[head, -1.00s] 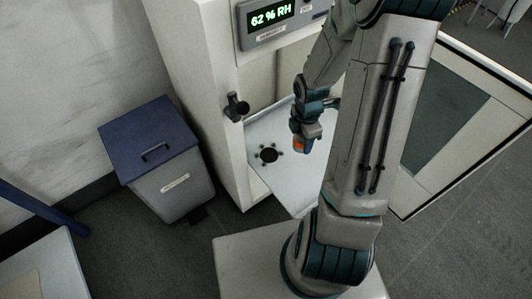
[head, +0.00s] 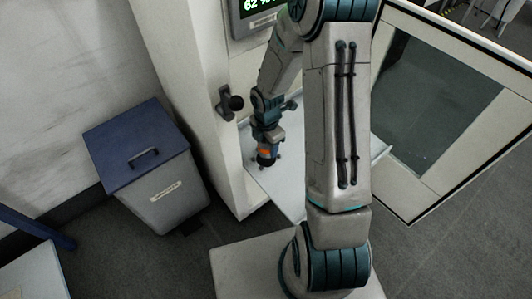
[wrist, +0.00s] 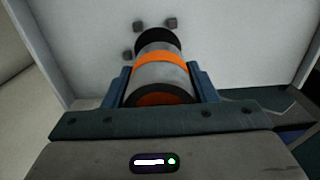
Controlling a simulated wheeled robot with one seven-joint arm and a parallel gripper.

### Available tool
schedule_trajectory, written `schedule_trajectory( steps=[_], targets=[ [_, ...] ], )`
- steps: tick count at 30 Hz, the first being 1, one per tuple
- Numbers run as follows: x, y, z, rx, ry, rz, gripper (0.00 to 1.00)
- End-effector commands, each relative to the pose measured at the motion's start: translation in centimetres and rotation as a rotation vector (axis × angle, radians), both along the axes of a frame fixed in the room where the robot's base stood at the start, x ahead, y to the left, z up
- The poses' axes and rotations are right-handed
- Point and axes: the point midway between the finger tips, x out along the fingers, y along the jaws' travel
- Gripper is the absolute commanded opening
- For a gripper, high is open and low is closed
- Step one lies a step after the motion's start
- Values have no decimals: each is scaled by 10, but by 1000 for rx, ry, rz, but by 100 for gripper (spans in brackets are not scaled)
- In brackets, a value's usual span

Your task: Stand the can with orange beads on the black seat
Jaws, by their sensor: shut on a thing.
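The can (wrist: 163,75) is a grey cylinder with an orange band, and orange beads show inside its dark near rim in the wrist view. My gripper (wrist: 160,85) is shut on it, one finger on each side. In the head view the can (head: 266,153) hangs from my gripper (head: 265,143) over the white shelf. The black seat (wrist: 158,36) shows as a dark arc past the can's far end, with small dark knobs around it. The can covers most of the seat. I cannot tell whether the can touches it.
The white shelf (head: 284,192) lies in an open white cabinet (head: 190,110) with a dark knob on its front. The open glazed door (head: 440,110) stands at the right. A blue-lidded grey bin (head: 165,195) stands on the floor at the left.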

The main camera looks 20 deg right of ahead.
Motion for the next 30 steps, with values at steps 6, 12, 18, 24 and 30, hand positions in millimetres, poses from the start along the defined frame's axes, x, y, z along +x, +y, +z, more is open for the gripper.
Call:
schedule_trajectory(
  steps=[6, 12, 18, 24, 30],
  targets=[
    [2, 3, -16, 1, 1, 0, 23],
    [2, 3, -43, 1, 1, -1, 23],
    [3, 3, -42, 0, -1, -2, 23],
    [3, 3, -47, 0, 0, 0, 23],
    [2, 2, -47, 1, 1, -1, 74]
  ],
)
